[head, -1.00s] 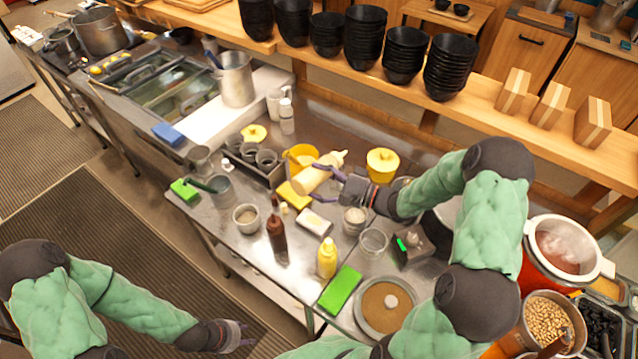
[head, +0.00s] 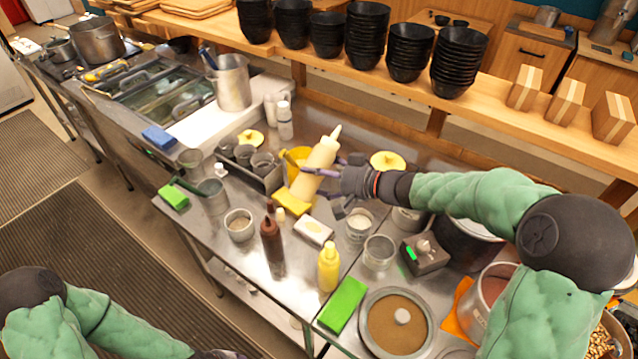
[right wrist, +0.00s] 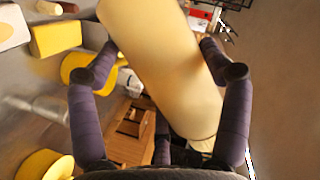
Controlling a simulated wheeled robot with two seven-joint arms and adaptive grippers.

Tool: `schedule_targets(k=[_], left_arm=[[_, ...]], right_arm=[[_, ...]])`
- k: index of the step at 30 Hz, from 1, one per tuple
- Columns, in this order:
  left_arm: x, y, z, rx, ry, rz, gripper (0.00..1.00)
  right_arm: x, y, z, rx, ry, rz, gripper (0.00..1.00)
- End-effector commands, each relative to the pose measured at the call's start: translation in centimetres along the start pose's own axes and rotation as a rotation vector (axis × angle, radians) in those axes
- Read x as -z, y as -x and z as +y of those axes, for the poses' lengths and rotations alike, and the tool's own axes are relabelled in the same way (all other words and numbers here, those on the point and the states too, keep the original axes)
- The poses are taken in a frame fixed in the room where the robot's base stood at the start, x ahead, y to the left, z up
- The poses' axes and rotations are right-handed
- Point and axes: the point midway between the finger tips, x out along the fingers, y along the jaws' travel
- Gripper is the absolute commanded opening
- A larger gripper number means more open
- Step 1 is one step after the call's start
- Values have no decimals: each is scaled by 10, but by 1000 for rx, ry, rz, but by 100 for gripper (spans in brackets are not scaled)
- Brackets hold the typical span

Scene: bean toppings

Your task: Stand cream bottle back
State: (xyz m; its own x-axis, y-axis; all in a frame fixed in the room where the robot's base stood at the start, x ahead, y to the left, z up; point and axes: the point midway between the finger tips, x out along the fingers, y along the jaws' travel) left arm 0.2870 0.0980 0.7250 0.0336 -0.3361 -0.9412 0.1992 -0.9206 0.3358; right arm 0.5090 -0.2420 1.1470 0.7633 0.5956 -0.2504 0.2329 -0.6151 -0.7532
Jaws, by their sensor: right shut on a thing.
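The cream bottle (head: 316,165) is pale cream with a pointed nozzle. My right gripper (head: 322,174) is shut on the bottle's body. In the right wrist view the bottle (right wrist: 160,60) lies between the dark fingers (right wrist: 160,75). The bottle's base is near a yellow block, and I cannot tell whether it touches the counter. My left gripper (head: 218,354) barely shows at the bottom edge, away from the counter.
Close around the bottle are a yellow container (head: 296,157), a yellow block (head: 292,202), a white block (head: 314,231) and a rack of grey cups (head: 262,180). Brown (head: 271,245) and yellow (head: 328,268) bottles stand in front.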

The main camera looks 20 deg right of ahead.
Motion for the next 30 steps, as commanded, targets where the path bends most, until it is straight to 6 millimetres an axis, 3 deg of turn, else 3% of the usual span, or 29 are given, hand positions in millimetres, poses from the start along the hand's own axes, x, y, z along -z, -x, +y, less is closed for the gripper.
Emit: schedule_targets(k=[4,10,21,30], left_arm=[[1,-20,-7,0,0,0,40],[1,-7,-2,0,0,1,40],[1,-27,-10,0,0,0,40],[1,-37,-13,0,0,0,40]], right_arm=[[-1,0,2,-28,78,4,69],[2,1,-4,-112,278,3,69],[-1,-1,0,-271,666,3,69],[1,0,-1,-325,791,2,69]])
